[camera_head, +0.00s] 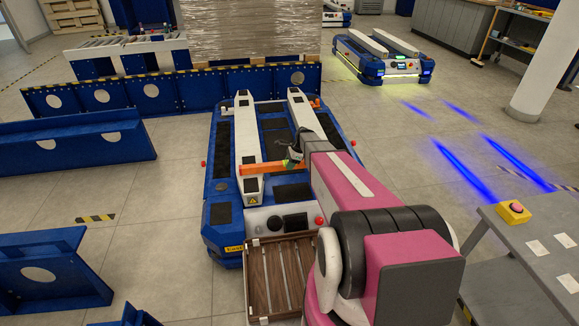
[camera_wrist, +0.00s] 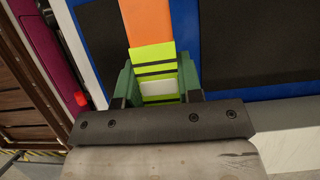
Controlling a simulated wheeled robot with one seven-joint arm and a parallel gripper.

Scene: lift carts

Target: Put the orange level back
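The orange level (camera_head: 262,168) is a long bar above the near end of the blue lift cart (camera_head: 221,212), crossing its left white lifting beam (camera_head: 246,135). I cannot tell whether it touches the beam. In the wrist view the level (camera_wrist: 147,22) runs away from me, with a yellow-green section marked by dark bands and a pale patch. My gripper (camera_wrist: 158,88) has its green fingers close against both sides of this section and looks shut on it. In the head view my gripper (camera_head: 296,158) is partly hidden by my pink arm.
A brown slatted wooden tray (camera_head: 258,278) lies in front of the cart. The cart's near end has a red button (camera_head: 319,221). Blue frames (camera_head: 75,147) stand at left. A grey table (camera_head: 545,235) with a yellow button box (camera_head: 513,212) stands at right. Floor between cart and table is open.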

